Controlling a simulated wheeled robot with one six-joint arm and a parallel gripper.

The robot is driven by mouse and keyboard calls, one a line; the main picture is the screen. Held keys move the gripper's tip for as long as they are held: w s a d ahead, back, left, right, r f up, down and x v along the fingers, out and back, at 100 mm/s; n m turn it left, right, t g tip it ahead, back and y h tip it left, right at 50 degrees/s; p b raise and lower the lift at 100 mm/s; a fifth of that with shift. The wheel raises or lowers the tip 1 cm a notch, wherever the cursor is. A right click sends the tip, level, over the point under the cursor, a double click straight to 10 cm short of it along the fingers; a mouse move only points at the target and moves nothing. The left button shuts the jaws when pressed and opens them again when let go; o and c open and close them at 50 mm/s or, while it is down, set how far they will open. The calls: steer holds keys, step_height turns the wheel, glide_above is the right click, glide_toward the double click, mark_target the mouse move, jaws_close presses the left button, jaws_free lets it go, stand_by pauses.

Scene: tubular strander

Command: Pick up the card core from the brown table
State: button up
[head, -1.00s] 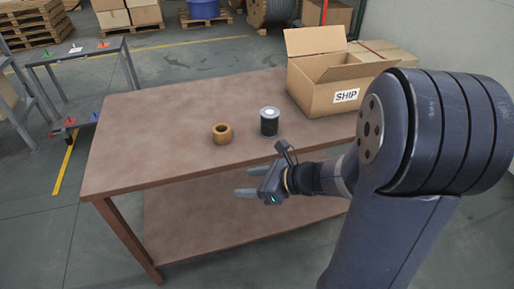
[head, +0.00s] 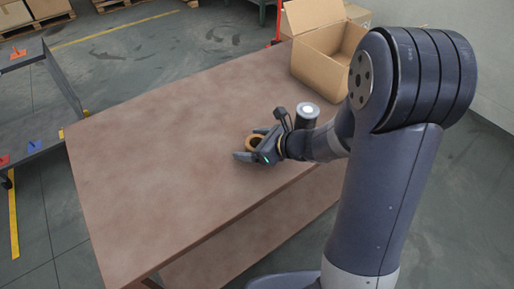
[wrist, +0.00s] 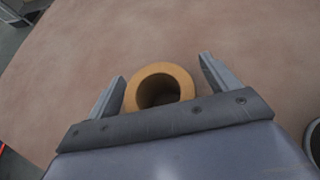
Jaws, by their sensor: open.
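The card core (head: 256,139) is a short, thick tan-brown ring standing on the brown table (head: 160,150). My gripper partly hides it in the head view. In the wrist view the card core (wrist: 160,85) shows its open bore and sits between the two fingers, close to the palm, with a gap to the right finger and little or none to the left. My gripper (wrist: 162,68) is open, one finger on each side of the core. In the head view my gripper (head: 250,145) is low over the table; whether it touches the core I cannot tell.
A dark can with a pale top (head: 307,111) stands just right of my gripper; a dark round edge (wrist: 314,143) shows at the wrist view's right. An open cardboard box (head: 325,62) stands at the table's back right. The table's left part is clear.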

steer(key=shift+c, duration=0.2)
steer(key=c, duration=1)
